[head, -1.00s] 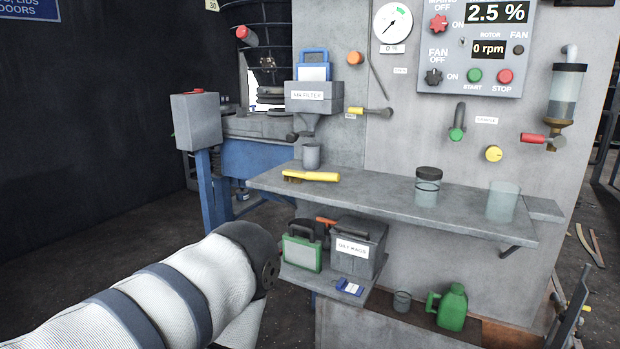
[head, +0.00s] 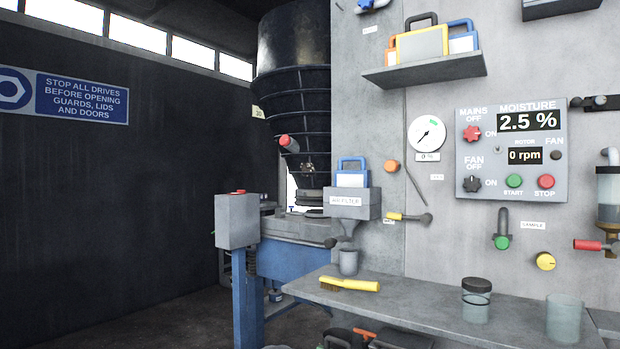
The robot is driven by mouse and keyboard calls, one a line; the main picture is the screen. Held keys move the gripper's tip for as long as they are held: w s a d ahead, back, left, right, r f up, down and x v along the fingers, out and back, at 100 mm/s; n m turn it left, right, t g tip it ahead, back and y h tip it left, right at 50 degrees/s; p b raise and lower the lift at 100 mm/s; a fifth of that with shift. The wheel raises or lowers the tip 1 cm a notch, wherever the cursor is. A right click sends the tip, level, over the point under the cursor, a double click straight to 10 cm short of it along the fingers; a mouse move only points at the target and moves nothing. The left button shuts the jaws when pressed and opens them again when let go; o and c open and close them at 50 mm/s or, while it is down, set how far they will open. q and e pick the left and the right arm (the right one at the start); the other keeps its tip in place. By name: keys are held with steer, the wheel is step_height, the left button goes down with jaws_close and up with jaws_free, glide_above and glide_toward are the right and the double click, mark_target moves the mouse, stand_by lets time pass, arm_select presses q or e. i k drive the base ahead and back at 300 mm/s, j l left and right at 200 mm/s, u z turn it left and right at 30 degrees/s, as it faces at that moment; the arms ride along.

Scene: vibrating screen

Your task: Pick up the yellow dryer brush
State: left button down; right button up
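The yellow dryer brush (head: 350,284) lies on the left part of the grey shelf (head: 411,315) in the head view. Its yellow handle points right and its darker bristle end is at the left. Nothing touches it from above. Neither of my grippers is in the head view now, so I cannot see whether they are open or shut.
A grey cup (head: 349,262) stands just behind the brush. A lidded jar (head: 476,300) and a clear beaker (head: 563,318) stand farther right on the shelf. The air filter box (head: 352,204) juts from the wall above. A grey box on a blue post (head: 237,222) stands left.

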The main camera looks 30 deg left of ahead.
mark_target(329, 283)
steer(key=i+j, duration=0.15)
steer(key=j, duration=0.25)
steer(key=i+j, duration=0.15)
steer(key=j, duration=0.25)
steer(key=i+j, duration=0.15)
steer(key=j, duration=0.25)
